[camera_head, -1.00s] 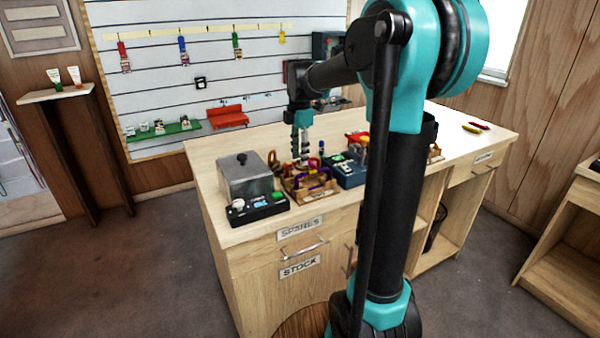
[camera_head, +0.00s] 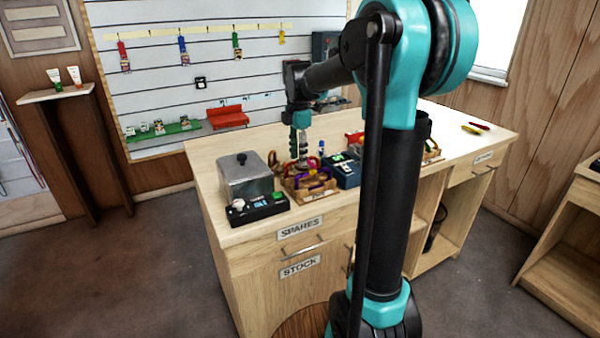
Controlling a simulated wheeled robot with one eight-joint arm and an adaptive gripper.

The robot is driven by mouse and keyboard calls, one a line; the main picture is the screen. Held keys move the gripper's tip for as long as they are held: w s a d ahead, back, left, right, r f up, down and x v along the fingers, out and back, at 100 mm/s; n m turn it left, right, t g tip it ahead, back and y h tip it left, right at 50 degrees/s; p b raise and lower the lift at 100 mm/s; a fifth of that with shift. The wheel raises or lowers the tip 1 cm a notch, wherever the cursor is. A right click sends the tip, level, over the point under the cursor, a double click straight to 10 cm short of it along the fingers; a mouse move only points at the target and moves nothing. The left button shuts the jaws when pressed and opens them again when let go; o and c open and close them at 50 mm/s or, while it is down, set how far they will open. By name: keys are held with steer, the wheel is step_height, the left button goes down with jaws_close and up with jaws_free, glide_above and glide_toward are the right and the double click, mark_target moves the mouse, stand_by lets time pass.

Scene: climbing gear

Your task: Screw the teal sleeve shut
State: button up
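My gripper (camera_head: 301,158) points down over the wooden tray (camera_head: 318,196) on the bench, with its fingertips close above or among the coloured gear there. The fingers are too small and overlapped to tell whether they are open or holding anything. Red, purple and yellowish looped pieces that look like carabiners lie in the tray. The teal sleeve cannot be made out; it may be small or hidden behind the fingers.
A grey metal box (camera_head: 245,176) and a black device (camera_head: 257,208) stand left of the tray. A dark blue box (camera_head: 346,174) stands right of it. My arm's upright link hides part of the bench. The bench's right part is mostly clear.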

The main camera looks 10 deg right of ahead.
steer(key=shift+f, duration=1.05)
steer(key=shift+s+d, duration=0.2)
steer(key=shift+s, duration=0.4)
steer(key=shift+s+d, duration=0.15)
steer(key=shift+s, duration=0.4)
steer(key=shift+w+d+r, duration=0.1)
steer(key=shift+d+r, duration=0.1)
steer(key=shift+r, duration=1.15)
steer(key=shift+w+a, duration=0.2)
steer(key=shift+w, duration=0.4)
steer(key=shift+w+a, duration=0.15)
steer(key=shift+w, duration=0.4)
